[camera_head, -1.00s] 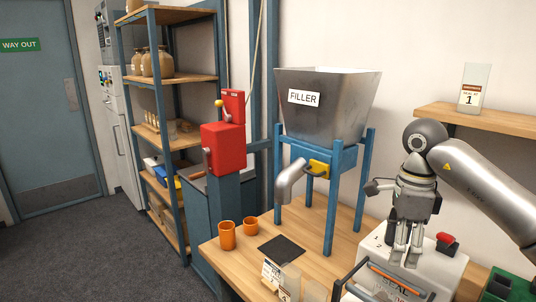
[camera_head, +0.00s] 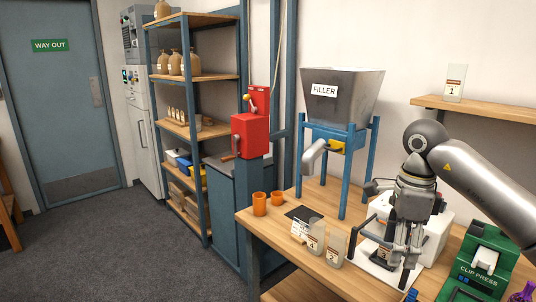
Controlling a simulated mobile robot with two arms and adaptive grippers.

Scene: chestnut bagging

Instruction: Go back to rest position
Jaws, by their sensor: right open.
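My right gripper (camera_head: 402,263) hangs down at the right, its fingers pointing down and apart, with nothing seen between them. It is in front of the white sealing machine (camera_head: 437,233) and hides part of it, including its front. I cannot tell whether the fingers touch the machine. My left gripper is not in view.
The wooden bench (camera_head: 270,229) holds the blue-legged filler (camera_head: 345,97), two orange cups (camera_head: 259,204), clear bags with labels (camera_head: 336,252), and a green clip press (camera_head: 482,263). Another bag (camera_head: 455,82) stands on the wall shelf. Open floor (camera_head: 120,250) lies at the left.

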